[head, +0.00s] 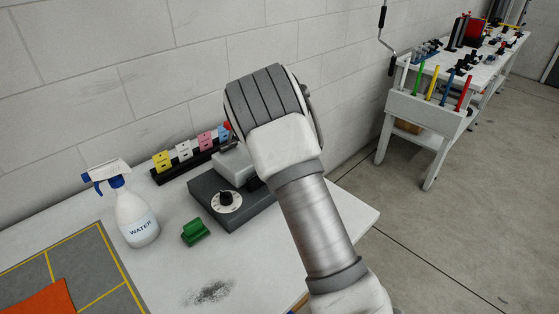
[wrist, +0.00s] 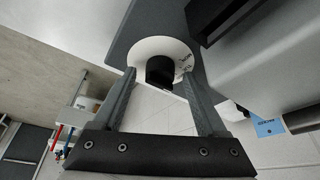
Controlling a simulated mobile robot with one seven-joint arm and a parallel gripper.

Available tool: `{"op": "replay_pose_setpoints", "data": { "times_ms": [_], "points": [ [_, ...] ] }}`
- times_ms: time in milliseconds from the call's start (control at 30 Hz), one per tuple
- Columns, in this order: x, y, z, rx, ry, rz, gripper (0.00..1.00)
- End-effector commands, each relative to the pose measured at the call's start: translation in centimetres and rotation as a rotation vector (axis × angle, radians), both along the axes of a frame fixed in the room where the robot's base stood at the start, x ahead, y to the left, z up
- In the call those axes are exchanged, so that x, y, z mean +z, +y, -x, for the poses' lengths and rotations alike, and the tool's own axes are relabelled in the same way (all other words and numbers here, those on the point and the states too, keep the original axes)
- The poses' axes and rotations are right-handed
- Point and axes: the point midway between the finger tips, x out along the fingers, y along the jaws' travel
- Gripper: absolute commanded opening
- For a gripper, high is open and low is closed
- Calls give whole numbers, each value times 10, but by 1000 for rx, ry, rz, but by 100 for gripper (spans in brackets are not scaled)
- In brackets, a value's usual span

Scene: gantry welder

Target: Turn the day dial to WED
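The day dial is a black knob (head: 226,198) on a round white plate (head: 236,207), set on top of a dark grey box (head: 247,213) on the table. In the wrist view the knob (wrist: 160,71) shows beyond and between the fingertips of my gripper (wrist: 159,77), with a gap on each side. The two fingers are spread, and nothing is held. Part of the lettering on the plate (wrist: 178,49) shows, but I cannot read the set day. In the head view my gripper is hidden behind my arm, right of the dial.
A green block (head: 195,232) stands just left of the dial box. A spray bottle marked WATER (head: 137,218) is farther left. A black rack (head: 168,176) with coloured tags stands along the wall. A light grey block (head: 233,167) sits behind the dial.

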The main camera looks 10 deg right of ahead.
Motion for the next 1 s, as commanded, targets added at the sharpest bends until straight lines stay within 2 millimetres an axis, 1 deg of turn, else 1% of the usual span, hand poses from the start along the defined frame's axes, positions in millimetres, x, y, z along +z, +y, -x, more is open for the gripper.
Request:
{"op": "replay_pose_setpoints", "data": {
  "times_ms": [267, 367, 467, 567, 900, 1000],
  "points": [
    [1, 0, 0, 0, 0, 0, 76],
    [6, 1, 2, 0, -1, 0, 76],
    [18, 3, 6, 0, -2, -2, 76],
    [36, 7, 12, 1, -4, -1, 76],
    [112, 21, 41, 2, -4, -2, 76],
    [131, 25, 48, 3, -3, -1, 76]
  ]
}}
